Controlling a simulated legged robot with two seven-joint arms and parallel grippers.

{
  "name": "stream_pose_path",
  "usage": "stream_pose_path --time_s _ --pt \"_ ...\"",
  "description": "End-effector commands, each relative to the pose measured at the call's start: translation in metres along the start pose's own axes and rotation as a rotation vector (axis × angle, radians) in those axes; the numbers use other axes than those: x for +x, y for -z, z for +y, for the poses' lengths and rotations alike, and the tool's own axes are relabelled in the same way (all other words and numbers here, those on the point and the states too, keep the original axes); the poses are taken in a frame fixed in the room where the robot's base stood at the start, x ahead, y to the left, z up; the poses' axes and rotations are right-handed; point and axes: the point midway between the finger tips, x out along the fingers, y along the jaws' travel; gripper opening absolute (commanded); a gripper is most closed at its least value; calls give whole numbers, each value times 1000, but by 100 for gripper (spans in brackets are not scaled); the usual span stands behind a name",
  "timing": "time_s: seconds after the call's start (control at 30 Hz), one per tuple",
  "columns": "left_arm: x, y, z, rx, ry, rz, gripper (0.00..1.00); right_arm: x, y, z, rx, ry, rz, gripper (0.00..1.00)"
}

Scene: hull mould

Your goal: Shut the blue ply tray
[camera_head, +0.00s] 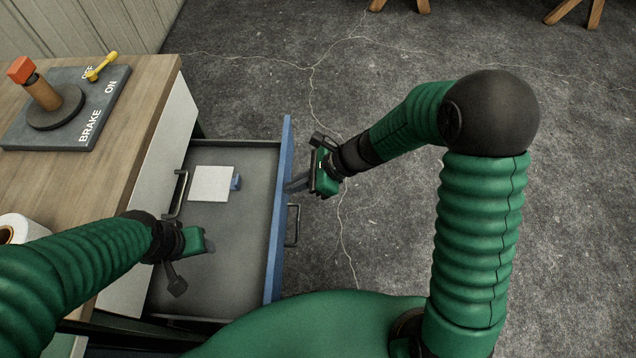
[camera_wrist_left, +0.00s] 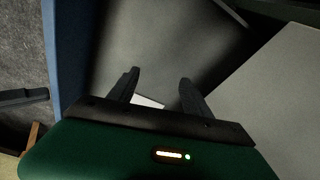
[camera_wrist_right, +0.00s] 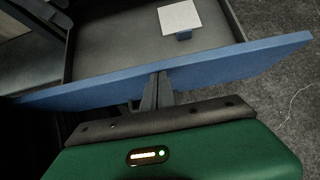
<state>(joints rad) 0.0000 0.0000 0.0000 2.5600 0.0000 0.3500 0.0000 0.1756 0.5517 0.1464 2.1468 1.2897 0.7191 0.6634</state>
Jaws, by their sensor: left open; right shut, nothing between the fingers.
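The blue-fronted ply tray (camera_head: 277,215) is pulled out from the wooden cabinet; its grey floor shows and its blue front faces right in the head view. A dark bar handle (camera_head: 293,226) is on the front. My right gripper (camera_head: 298,183) is shut and empty, with its fingertips at the outer side of the blue front; the right wrist view shows them against or very near the panel (camera_wrist_right: 215,72); I cannot tell if they touch. My left gripper (camera_head: 190,262) is open and empty above the tray's near part. The left wrist view shows its two spread fingers (camera_wrist_left: 158,88).
A white square piece with a blue tab (camera_head: 212,184) lies in the tray. On the cabinet top (camera_head: 120,150) stand a brake panel (camera_head: 70,108) with an orange-topped lever and yellow key, and a white roll (camera_head: 20,232). The cracked floor right of the tray is clear.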

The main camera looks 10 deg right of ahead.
Motion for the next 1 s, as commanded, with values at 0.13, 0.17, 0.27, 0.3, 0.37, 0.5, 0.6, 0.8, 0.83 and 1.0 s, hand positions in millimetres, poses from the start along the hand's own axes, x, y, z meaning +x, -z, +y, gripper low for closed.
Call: stream_pose_path --time_s 0.13,0.17,0.27,0.3,0.37,0.5,0.6,0.8,0.83,1.0 --pt "-7 2 0 0 0 0 57 29 -31 1 -2 -4 -1 0" --pt "-8 2 0 0 0 0 57 36 -37 2 -2 -6 -1 0" --pt "-12 3 0 0 0 0 57 55 -57 2 -1 -5 -2 0" --pt "-14 3 0 0 0 0 57 62 -65 2 -2 -4 -1 0" --pt "-18 4 0 0 0 0 57 74 -77 2 -1 -4 -1 0" --pt "-29 7 0 0 0 0 57 100 -105 2 -1 -4 -1 0" --pt "-37 9 0 0 0 0 57 116 -121 2 -1 -3 -1 0" --pt "-52 12 0 0 0 0 57 142 -146 2 0 -3 -1 0" --pt "-53 13 0 0 0 0 57 144 -149 1 -1 -1 -1 0" --pt "-59 14 0 0 0 0 57 157 -159 0 -1 0 0 0"
